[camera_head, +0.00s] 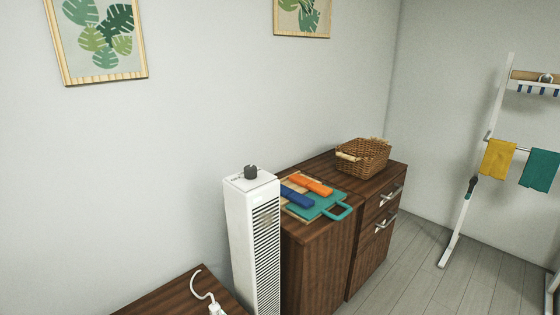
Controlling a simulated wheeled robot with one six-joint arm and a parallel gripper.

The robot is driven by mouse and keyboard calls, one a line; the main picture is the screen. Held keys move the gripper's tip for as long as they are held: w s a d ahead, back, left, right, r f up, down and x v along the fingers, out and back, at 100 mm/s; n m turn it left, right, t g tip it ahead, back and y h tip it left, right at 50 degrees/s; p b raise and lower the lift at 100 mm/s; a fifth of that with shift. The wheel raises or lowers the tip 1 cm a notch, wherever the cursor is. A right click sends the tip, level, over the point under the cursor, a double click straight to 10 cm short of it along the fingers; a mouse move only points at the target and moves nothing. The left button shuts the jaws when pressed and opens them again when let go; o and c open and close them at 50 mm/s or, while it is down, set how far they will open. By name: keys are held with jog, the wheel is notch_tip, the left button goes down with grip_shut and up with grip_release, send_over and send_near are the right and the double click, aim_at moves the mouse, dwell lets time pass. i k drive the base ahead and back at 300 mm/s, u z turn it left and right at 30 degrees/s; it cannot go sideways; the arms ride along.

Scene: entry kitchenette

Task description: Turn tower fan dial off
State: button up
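The white tower fan (252,245) stands upright in the lower middle of the head view, with a dark slatted grille on its right-hand face. Its dial (251,172) is a small black knob on the fan's top face. Faint markings lie beside the knob, too small to read, so I cannot tell its setting. The fan's lower part runs out of the picture. My gripper is not in view.
Right of the fan stands a brown wooden cabinet (318,262) bearing a teal board (325,205), blue and orange items, and a wicker basket (363,158). A low wooden surface (150,300) with a white cable (203,292) is at lower left. Grey floor (405,275) shows right.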

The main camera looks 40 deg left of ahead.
aim_at(250, 170)
jog(key=u, duration=0.2)
jog(key=i, duration=0.8)
jog(key=u, duration=1)
jog(key=i, duration=0.7)
jog(key=u, duration=0.55)
